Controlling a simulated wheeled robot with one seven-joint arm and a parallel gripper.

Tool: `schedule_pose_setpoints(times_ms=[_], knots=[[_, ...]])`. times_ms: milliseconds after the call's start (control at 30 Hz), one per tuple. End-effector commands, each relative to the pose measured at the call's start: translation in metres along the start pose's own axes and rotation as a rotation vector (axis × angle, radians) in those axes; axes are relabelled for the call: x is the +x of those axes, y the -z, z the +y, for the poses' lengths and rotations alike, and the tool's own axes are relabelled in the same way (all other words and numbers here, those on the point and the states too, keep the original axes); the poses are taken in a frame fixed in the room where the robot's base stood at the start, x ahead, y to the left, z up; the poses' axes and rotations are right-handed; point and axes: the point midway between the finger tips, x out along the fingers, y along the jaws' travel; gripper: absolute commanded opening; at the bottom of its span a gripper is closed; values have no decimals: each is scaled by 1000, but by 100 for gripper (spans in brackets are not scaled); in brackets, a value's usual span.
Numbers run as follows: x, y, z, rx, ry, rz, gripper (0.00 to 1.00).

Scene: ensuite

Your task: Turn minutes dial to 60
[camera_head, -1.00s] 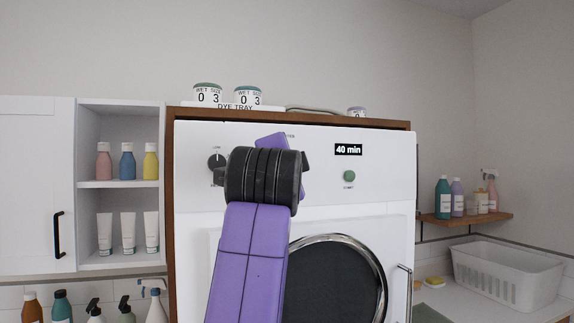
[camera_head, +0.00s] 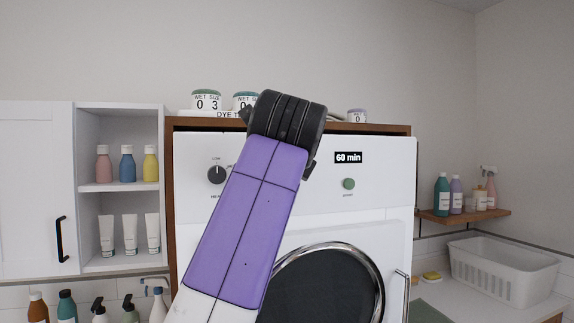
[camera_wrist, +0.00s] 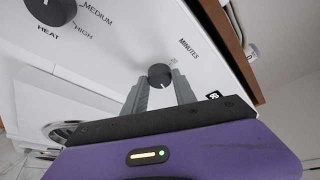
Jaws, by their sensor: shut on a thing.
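The minutes dial (camera_wrist: 160,76) is a dark round knob with a light pointer mark, on the white front panel below the printed word MINUTES in the wrist view. My gripper (camera_wrist: 160,90) has its two grey fingers at either side of this dial, shut on it. In the head view the dial and the fingertips are hidden behind my purple and black arm. The display (camera_head: 348,157) on the white dryer-like machine (camera_head: 385,185) reads 60 min.
The heat dial (camera_head: 216,174) is left of my arm and also shows in the wrist view (camera_wrist: 50,10). A green button (camera_head: 348,184) sits under the display. Jars (camera_head: 207,100) stand on top of the machine. A white basket (camera_head: 505,275) stands on the right counter.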

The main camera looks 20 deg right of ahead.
Motion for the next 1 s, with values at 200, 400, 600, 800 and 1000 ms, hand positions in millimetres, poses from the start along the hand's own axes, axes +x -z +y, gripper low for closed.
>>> schedule_pose_setpoints(times_ms=[200,400,600,800,1000], knots=[[1,1,0,99,-48,-4,0],[1,2,0,146,-68,-6,0],[1,2,0,159,-74,-7,0],[2,2,1,159,-74,-7,0],[1,2,1,158,-73,-7,52]])
